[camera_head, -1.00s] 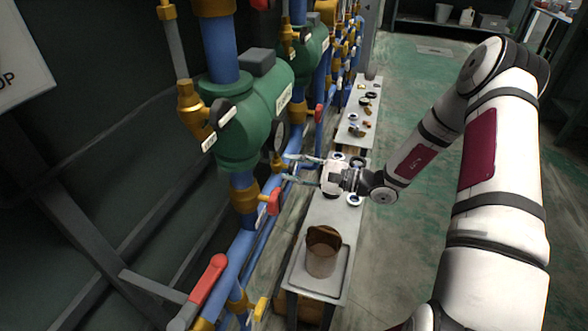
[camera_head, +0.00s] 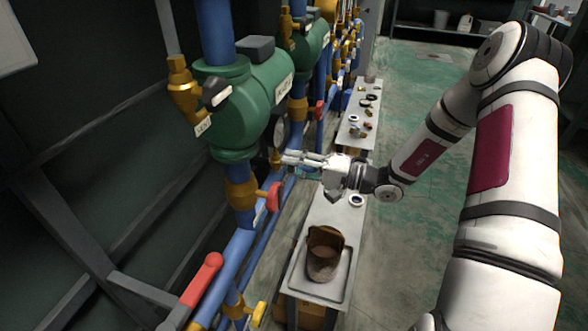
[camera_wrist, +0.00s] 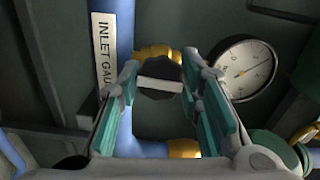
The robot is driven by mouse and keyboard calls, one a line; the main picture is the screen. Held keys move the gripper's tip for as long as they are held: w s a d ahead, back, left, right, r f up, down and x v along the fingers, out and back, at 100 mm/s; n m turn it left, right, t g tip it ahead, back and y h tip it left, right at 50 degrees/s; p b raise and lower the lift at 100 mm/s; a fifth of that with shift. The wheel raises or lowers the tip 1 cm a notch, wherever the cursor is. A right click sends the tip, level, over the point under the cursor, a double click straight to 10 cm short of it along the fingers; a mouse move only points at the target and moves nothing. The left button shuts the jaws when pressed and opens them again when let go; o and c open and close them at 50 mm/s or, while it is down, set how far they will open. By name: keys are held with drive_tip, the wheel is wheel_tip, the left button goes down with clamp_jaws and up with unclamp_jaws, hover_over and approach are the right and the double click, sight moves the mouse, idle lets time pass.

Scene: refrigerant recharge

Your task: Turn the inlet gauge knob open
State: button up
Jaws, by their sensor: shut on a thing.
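The inlet gauge knob (camera_wrist: 160,82) is dark with a pale bar across it, in the middle of the wrist view. My gripper (camera_wrist: 160,80) has its teal-padded fingers on either side of it, shut on it. In the head view, my gripper (camera_head: 288,160) reaches left to the pipes beside the green unit (camera_head: 245,105), its fingers close together; the knob cannot be made out there. A blue pipe with an "INLET GAU…" label (camera_wrist: 104,52) runs left of the knob. A round dial gauge (camera_wrist: 242,70) is right of it.
A red-handled valve (camera_head: 274,196) and a longer red lever (camera_head: 207,279) are on the pipes nearer me. The green floor (camera_head: 415,110) to the right is clear.

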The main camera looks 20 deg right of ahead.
drive_tip(key=shift+n+b, duration=0.3)
drive_tip(key=shift+n, duration=0.2)
drive_tip(key=o, duration=1.2)
drive_tip(key=v, duration=1.2)
